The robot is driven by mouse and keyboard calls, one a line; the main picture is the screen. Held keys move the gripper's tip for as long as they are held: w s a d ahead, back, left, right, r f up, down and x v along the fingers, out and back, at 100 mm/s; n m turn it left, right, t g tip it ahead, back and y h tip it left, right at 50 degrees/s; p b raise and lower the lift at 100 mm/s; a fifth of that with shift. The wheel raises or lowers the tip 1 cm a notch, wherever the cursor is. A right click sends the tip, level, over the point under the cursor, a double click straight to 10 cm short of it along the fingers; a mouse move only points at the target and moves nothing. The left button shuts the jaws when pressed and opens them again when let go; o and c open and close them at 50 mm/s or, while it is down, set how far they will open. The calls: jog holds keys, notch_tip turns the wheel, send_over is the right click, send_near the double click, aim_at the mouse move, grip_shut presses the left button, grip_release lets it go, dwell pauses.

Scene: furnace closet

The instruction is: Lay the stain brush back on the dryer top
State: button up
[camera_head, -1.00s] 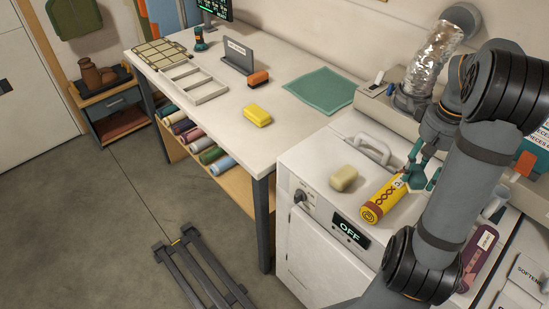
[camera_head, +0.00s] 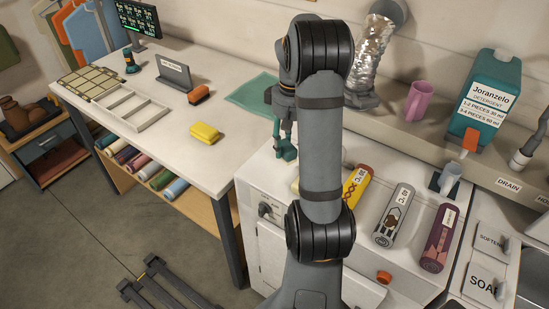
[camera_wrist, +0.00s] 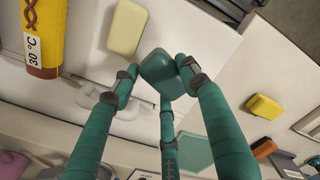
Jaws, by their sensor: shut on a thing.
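My gripper (camera_wrist: 160,75) has teal fingers shut on a dark teal block (camera_wrist: 164,76), which seems to be the stain brush; no bristles show. In the head view my gripper (camera_head: 285,136) points down over the back left part of the dryer top (camera_head: 263,178), with the teal block (camera_head: 285,151) at its fingertips. I cannot tell the gap below it. A cream soap bar (camera_wrist: 127,28) lies on the dryer top close by in the wrist view. My arm covers much of the dryer top in the head view.
A white handle (camera_wrist: 106,99) is close to my fingers.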

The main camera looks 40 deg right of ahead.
jog(key=w+a+f, duration=0.2)
jog(key=shift+w+a, duration=0.15)
jog(key=shift+w, duration=0.25)
jog(key=shift+w+f+p, duration=0.1)
jog(key=shift+f+p, duration=0.1)
jog(key=shift+p, duration=0.1)
jog(key=shift+f+p, duration=0.35)
jog(key=shift+f, duration=1.6)
jog(key=shift+f, duration=0.15)
jog(key=o, duration=1)
jog(key=shift+o, duration=0.2)
notch_tip(320, 180, up, 12)
jog(key=shift+r, duration=0.2)
